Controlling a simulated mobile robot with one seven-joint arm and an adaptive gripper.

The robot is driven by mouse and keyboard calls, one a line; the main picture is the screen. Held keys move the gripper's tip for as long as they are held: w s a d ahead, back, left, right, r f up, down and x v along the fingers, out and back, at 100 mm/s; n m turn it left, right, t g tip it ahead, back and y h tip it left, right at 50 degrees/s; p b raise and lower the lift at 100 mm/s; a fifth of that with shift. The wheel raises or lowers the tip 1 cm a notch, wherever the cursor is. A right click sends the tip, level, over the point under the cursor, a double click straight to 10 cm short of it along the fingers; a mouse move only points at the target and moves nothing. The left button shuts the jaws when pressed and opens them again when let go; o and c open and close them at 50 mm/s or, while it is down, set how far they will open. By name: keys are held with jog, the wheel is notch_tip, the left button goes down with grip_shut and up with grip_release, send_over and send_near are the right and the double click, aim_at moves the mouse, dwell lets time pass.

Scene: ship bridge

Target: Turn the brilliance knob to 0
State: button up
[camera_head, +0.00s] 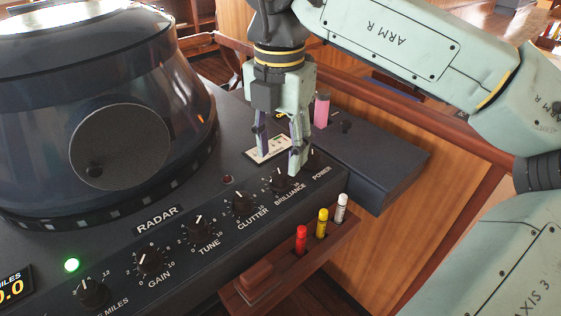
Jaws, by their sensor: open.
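The brilliance knob (279,181) is a small black dial with a white pointer mark, on the sloped front of the dark radar console, above the label BRILLIANCE. Its pointer looks roughly upward; the exact scale value is too small to read. My gripper (278,162) hangs pointing down over the console near this knob. Its fingers are open and empty. The right finger's tip is close to the knob's upper right in the picture; I cannot tell whether it touches.
The clutter knob (243,203) is to the left and the power knob (313,158) to the right. The radar hood (130,120) rises at the left. A wooden rack (285,275) with red, yellow and white markers sits below. A pink object (321,110) stands behind my gripper.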

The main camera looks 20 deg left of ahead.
aim_at(280, 173)
jog(key=shift+f+p, duration=0.35)
jog(key=shift+f, duration=1.95)
grip_shut()
